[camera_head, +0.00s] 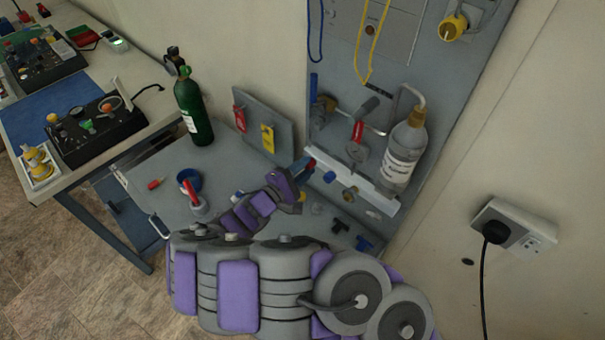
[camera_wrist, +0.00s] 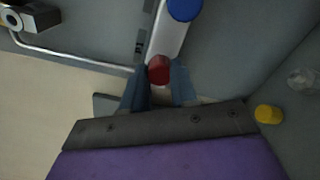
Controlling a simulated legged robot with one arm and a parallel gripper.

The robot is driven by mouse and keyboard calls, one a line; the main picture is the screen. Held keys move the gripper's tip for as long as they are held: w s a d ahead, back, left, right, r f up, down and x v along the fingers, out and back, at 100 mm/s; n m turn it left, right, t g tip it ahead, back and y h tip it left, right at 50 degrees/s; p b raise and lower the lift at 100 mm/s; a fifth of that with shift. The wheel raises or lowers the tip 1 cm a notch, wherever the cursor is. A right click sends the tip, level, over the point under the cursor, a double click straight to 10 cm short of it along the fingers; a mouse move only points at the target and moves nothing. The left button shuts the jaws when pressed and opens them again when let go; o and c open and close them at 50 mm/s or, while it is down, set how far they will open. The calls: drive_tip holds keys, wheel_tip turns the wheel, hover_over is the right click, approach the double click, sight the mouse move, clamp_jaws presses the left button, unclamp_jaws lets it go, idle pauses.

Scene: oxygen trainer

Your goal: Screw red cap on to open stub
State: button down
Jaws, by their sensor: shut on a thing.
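The red cap (camera_wrist: 158,70) is between the two bluish fingers of my gripper (camera_wrist: 159,88) in the wrist view. The gripper is shut on it. A white bar (camera_wrist: 168,38) with a round blue cap (camera_wrist: 184,9) lies just beyond the red cap; I cannot tell whether they touch. In the head view my gripper (camera_head: 308,164) is low against the wall panel, left of the white rail (camera_head: 372,188). A blue cap (camera_head: 330,177) shows beside it. I cannot make out the open stub in either view.
A green cylinder (camera_head: 194,108) stands on the grey table (camera_head: 150,178). Loose fittings, including a dark blue tee (camera_head: 363,244), lie near my arm. A yellow knob (camera_wrist: 268,114) is right of the gripper.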

drive_tip(key=shift+f+m+b, duration=0.15)
drive_tip(key=shift+m+b, duration=0.2)
drive_tip(key=shift+m, duration=0.45)
drive_tip(key=shift+d+m, duration=0.1)
drive_tip(key=shift+m, duration=1.6)
drive_tip(key=shift+f, duration=0.1)
drive_tip(key=m, duration=0.3)
drive_tip(key=c, duration=0.8)
unclamp_jaws()
